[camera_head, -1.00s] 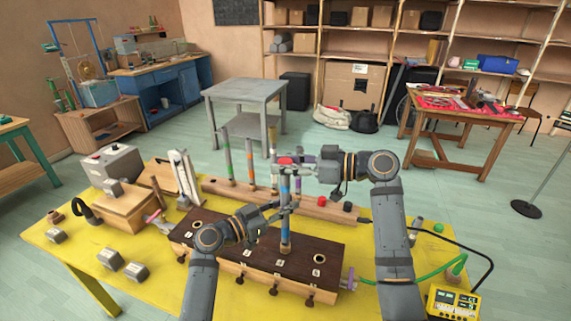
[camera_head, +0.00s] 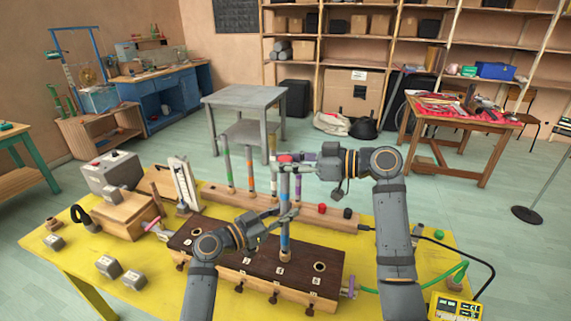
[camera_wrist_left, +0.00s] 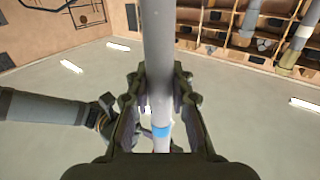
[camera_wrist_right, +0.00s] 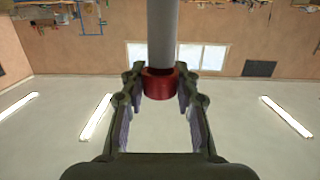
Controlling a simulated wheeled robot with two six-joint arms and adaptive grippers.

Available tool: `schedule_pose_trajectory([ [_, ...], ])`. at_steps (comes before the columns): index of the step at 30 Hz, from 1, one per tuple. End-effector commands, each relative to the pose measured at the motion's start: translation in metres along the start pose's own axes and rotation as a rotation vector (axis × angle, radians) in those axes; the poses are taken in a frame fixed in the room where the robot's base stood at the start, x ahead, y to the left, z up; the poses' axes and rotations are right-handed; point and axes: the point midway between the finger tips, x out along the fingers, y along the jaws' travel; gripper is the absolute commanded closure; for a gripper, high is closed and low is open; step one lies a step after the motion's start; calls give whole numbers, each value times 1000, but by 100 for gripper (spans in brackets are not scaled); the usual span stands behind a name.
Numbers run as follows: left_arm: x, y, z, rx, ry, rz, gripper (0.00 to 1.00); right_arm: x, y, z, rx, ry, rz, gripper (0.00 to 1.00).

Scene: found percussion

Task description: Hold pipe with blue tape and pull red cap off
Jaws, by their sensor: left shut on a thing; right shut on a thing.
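The grey pipe (camera_head: 284,187) with blue tape stands upright over a hole in the dark-topped wooden box (camera_head: 222,241). The blue tape shows in the left wrist view (camera_wrist_left: 161,131). The red cap (camera_head: 284,157) is on the pipe's upper end; it also shows in the right wrist view (camera_wrist_right: 159,84) against the pipe's end. My left gripper (camera_head: 284,214) is shut on the pipe, above its lower part. My right gripper (camera_head: 290,162) is shut on the red cap. The fingers partly hide the cap in the head view.
A wooden rack (camera_head: 258,203) with several taped pipes stands behind the box. A loose red cap (camera_head: 322,208) and a black cap (camera_head: 347,213) sit on its right end. Several metal blocks lie on the yellow table (camera_head: 75,250). A yellow meter (camera_head: 455,305) and cables are at right.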

Motion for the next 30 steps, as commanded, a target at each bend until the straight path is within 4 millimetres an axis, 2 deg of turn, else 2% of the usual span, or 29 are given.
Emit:
schedule_pose_trajectory([
  [7, 0, 0, 1, 0, -2, 0, 100, 0, 0, -4, 0, 1, 0, 98],
  [16, 0, 0, 1, 0, -2, 0, 100, -4, 0, -28, -1, 1, 1, 98],
  [23, 0, 0, 1, 0, -2, 0, 100, -4, 0, -30, 1, 0, 0, 98],
  [24, 0, 0, 1, 0, -2, 0, 74, -4, 0, -30, 1, 0, 0, 98],
  [29, 0, 0, 1, 0, -1, 0, 53, -4, 0, -29, 1, 0, 0, 98],
  [30, 0, 0, 1, 0, -1, 0, 53, -4, 0, -29, 1, 0, 0, 98],
])
